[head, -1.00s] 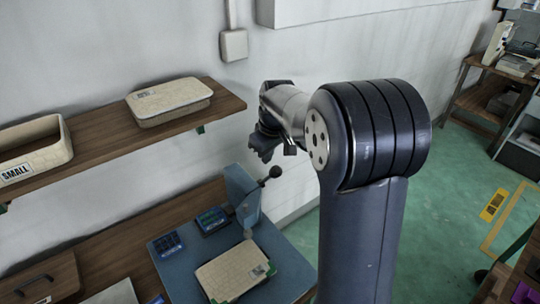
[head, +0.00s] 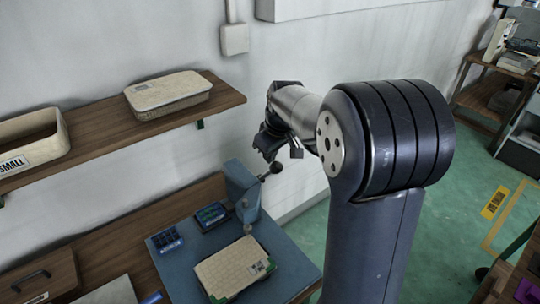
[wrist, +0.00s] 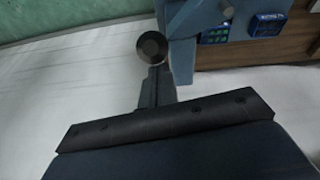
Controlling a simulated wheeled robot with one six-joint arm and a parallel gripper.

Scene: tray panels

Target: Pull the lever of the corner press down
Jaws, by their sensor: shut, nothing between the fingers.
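The corner press (head: 241,190) is a blue-grey upright at the back corner of a blue work panel (head: 292,262). Its lever ends in a dark round knob (head: 276,168), which points out to the right and is raised. My gripper (head: 268,155) is shut and empty, just above the knob in the head view. In the wrist view the knob (wrist: 152,47) shows right at the tips of my shut gripper (wrist: 156,72). I cannot tell whether they touch. The press body (wrist: 183,45) stands to the right of the knob there.
A beige lidded tray (head: 232,270) lies on the panel below the press. A wooden shelf (head: 95,140) with beige bins runs along the wall at left. Green floor is open at right.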

